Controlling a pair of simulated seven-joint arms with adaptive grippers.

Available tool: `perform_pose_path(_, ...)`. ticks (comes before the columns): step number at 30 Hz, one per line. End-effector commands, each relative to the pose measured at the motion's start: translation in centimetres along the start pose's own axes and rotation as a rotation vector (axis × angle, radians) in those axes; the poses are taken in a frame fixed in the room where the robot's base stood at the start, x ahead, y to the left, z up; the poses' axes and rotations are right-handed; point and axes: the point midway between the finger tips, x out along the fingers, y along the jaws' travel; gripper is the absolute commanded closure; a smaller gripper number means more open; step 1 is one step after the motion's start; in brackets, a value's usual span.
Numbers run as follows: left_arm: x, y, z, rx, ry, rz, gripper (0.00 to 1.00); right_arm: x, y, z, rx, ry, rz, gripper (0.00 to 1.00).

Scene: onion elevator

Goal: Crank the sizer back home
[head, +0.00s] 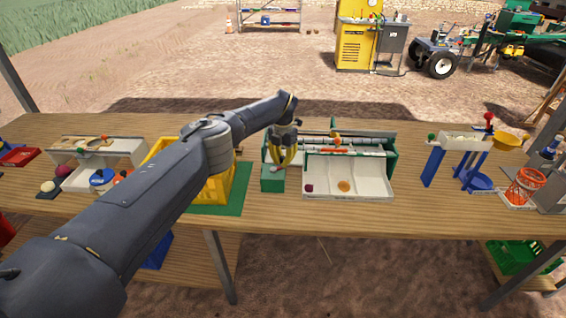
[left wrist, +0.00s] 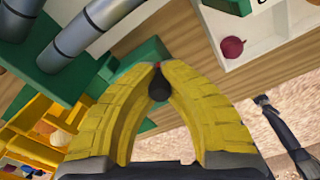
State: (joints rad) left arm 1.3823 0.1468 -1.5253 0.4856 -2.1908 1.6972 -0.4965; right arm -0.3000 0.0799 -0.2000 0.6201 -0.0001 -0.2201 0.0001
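The sizer (head: 391,155) stands mid-table in the head view, with green end plates, grey rollers and a white divided tray (head: 325,180) in front. Its rollers (left wrist: 75,35) and green end show at upper left in the left wrist view. My left gripper (head: 285,158) is at the sizer's left end, above a green block (head: 272,184). In the left wrist view its yellow fingers (left wrist: 160,70) meet around a dark knob (left wrist: 160,88), which looks like the crank handle. The crank's arm is mostly hidden by the fingers. My right gripper is not in view.
A yellow crate (head: 222,188) on a green mat stands left of the sizer, partly behind my left arm. A dark red onion (head: 309,188) and an orange one (head: 344,186) lie in the tray. A blue-legged stand (head: 433,166) is at right, with bare table between.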

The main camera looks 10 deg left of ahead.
Motion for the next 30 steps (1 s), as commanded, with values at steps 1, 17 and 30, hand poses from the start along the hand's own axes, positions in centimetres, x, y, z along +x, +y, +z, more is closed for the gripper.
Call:
perform_pose_path(1,-0.2,-0.4,0.2,0.006,-0.005,-0.003,1.00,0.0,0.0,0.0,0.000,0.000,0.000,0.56)
perform_pose_path(17,-0.3,0.8,0.7,0.003,-0.006,-0.002,1.00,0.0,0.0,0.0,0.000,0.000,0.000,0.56)
perform_pose_path(30,-0.4,1.1,0.8,0.005,-0.008,-0.001,0.91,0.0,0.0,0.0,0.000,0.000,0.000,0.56)
